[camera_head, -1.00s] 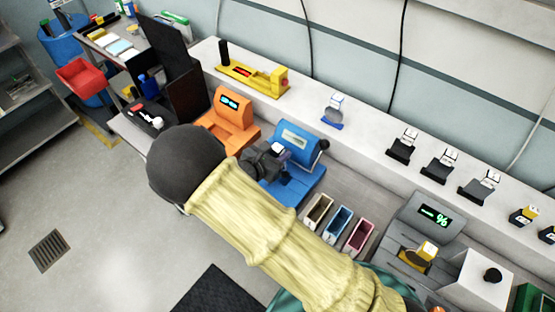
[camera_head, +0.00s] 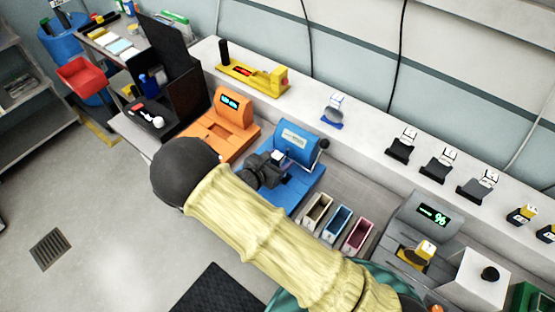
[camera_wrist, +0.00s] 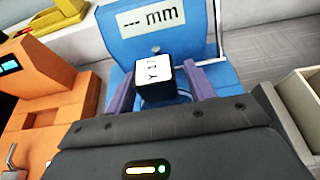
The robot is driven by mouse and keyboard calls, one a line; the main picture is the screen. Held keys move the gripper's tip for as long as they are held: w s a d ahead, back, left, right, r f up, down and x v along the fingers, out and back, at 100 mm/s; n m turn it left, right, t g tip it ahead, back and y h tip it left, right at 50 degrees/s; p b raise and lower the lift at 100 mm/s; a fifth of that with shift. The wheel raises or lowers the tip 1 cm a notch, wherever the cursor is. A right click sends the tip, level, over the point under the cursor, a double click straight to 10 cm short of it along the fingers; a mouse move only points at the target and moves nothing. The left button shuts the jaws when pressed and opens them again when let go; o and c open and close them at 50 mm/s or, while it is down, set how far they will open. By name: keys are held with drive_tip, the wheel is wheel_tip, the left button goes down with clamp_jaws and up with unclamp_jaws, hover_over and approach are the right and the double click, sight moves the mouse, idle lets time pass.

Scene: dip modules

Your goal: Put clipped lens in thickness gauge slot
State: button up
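The thickness gauge (camera_head: 298,143) is a blue device whose display reads "--- mm"; it fills the upper wrist view (camera_wrist: 150,38). My gripper (camera_head: 277,160) is over the gauge's base, in front of the display. In the wrist view, its two purple fingers (camera_wrist: 161,90) flank a black clip with a white lettered top (camera_wrist: 154,72), the clip of the clipped lens. The lens below the clip is mostly hidden by the gripper body, and so is the slot. I cannot tell whether the lens touches the gauge.
An orange device (camera_head: 233,108) stands left of the gauge. Three small open bins (camera_head: 337,220) stand to its right. A grey device (camera_head: 420,225) reading "%" is farther right.

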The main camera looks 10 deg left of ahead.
drive_tip(key=shift+r, duration=0.1)
drive_tip(key=b+v, duration=0.3)
drive_tip(key=v, duration=0.9)
drive_tip(key=shift+r, duration=0.1)
idle(0.4)
drive_tip(key=w+d+r+m+g+h, duration=0.1)
drive_tip(key=d+r+m+g, duration=0.1)
drive_tip(key=d+m+g, duration=1.15)
drive_tip(key=s+d+r+m+t+y, duration=0.1)
drive_tip(key=d+r+m+y, duration=0.2)
drive_tip(key=d+m, duration=0.6)
drive_tip(key=s+d+r+m+t+y, duration=0.2)
drive_tip(key=d+r+m+y, duration=0.1)
drive_tip(key=d+m, duration=0.6)
drive_tip(key=shift+s+d+r, duration=0.25)
drive_tip(key=shift+d+r, duration=0.3)
drive_tip(key=shift+d, duration=0.25)
